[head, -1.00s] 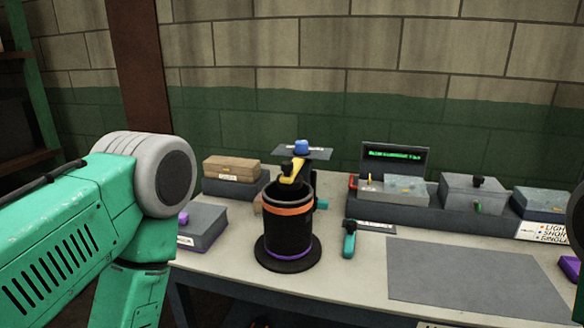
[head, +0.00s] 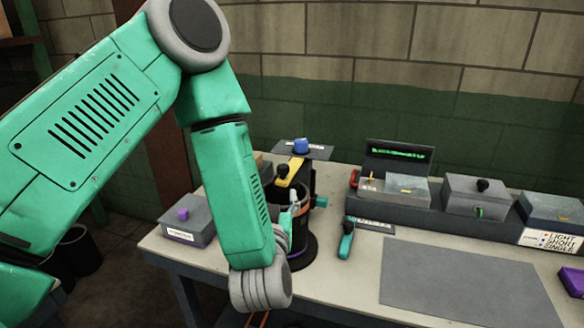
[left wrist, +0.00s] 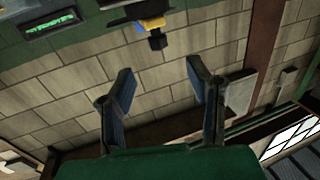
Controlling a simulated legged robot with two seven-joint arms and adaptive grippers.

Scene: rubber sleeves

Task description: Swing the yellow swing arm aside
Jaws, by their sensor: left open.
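The yellow swing arm (head: 291,172) with a black knob (head: 282,171) sits at the top of a black cylinder (head: 303,250) on the table. It also shows at the top of the left wrist view (left wrist: 151,23), with its dark knob hanging toward the fingers. My left gripper (head: 291,212) is in front of the cylinder, below the swing arm, and is mostly hidden behind my wrist. In the left wrist view its two fingers (left wrist: 161,88) are spread with nothing between them, apart from the swing arm. My right gripper is out of view.
A plate with a blue knob (head: 301,146) stands behind the swing arm. A teal-handled tool (head: 346,240) lies right of the cylinder. A grey box with a purple knob (head: 188,221) is at left. Lidded boxes (head: 474,195) line the back right. A grey mat (head: 462,285) is bare.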

